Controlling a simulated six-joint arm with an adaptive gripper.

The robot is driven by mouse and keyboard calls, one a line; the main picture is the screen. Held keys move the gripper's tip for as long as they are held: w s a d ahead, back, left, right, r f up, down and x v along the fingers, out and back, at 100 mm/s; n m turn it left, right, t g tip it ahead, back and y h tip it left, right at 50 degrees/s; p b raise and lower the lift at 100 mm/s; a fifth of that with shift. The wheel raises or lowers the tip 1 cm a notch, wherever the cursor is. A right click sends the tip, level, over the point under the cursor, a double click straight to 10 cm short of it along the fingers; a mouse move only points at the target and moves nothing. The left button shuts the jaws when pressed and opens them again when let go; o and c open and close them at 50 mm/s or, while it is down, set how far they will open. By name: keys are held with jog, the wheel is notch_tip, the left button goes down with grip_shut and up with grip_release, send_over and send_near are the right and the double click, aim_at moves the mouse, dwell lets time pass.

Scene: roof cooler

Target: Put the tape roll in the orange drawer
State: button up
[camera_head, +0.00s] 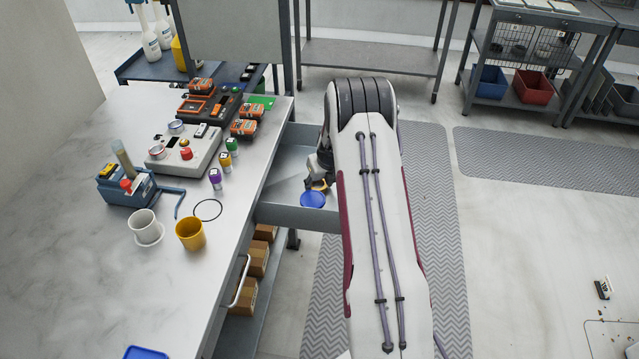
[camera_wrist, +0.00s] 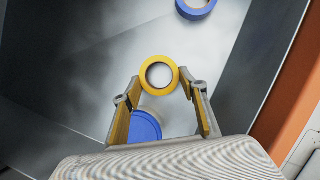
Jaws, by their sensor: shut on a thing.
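My gripper (camera_wrist: 162,86) is shut on a yellow tape roll (camera_wrist: 159,59), which sits between the fingertips with its hole facing the wrist camera. The roll is inside an open grey drawer (camera_head: 285,212); whether it touches the drawer floor I cannot tell. An orange panel (camera_wrist: 297,90), apparently the drawer front, shows at the right in the wrist view. In the head view my gripper (camera_head: 318,172) is partly hidden by my arm, and only a bit of yellow shows by its fingers.
A blue disc (camera_wrist: 146,126) lies below the fingers, also visible in the head view (camera_head: 313,199). A blue tape roll (camera_wrist: 196,8) lies farther off in the drawer. The drawer walls are close around. The bench (camera_head: 90,280) at left holds a yellow cup (camera_head: 190,235) and a white cup (camera_head: 145,225).

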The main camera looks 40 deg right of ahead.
jog(key=shift+f, duration=0.15)
jog(key=o, duration=1.2)
jog(key=shift+v, duration=6.15)
jog(key=shift+d, duration=0.1)
